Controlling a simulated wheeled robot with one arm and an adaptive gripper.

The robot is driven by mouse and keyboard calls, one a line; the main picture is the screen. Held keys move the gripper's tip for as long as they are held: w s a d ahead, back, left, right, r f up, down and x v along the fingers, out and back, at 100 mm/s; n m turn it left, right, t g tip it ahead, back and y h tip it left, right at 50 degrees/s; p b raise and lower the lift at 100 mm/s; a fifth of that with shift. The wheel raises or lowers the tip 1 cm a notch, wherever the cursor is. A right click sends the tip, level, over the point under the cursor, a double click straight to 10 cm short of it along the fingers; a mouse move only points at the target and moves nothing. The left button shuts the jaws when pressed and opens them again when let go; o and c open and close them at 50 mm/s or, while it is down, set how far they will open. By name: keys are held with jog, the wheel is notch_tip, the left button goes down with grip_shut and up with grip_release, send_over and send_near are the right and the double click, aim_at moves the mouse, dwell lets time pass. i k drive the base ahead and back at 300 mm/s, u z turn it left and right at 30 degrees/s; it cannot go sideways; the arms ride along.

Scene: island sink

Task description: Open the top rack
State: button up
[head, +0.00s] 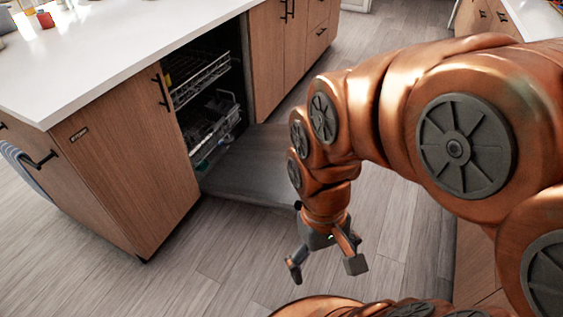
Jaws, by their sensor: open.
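The top rack (200,80) is a metal wire rack inside the open dishwasher, under the white counter. It appears to sit within the cavity, above the lower rack (212,130). The dishwasher door (255,168) is folded down flat near the floor. My gripper (325,268) hangs pointing down in front of the dishwasher, to the right of and nearer than the racks. Its two fingers are spread apart with nothing between them. It is apart from the top rack. The rack's far side is hidden in the dark cavity.
A wooden cabinet panel (120,165) stands left of the dishwasher, and cabinets with dark handles (275,60) stand right of it. The white countertop (100,45) overhangs above. A striped towel (25,170) hangs at the far left. Floor (200,265) in front is clear.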

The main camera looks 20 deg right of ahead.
aim_at(201, 88)
jog(key=u, duration=0.6)
jog(key=i, duration=1.95)
jog(key=z, duration=0.7)
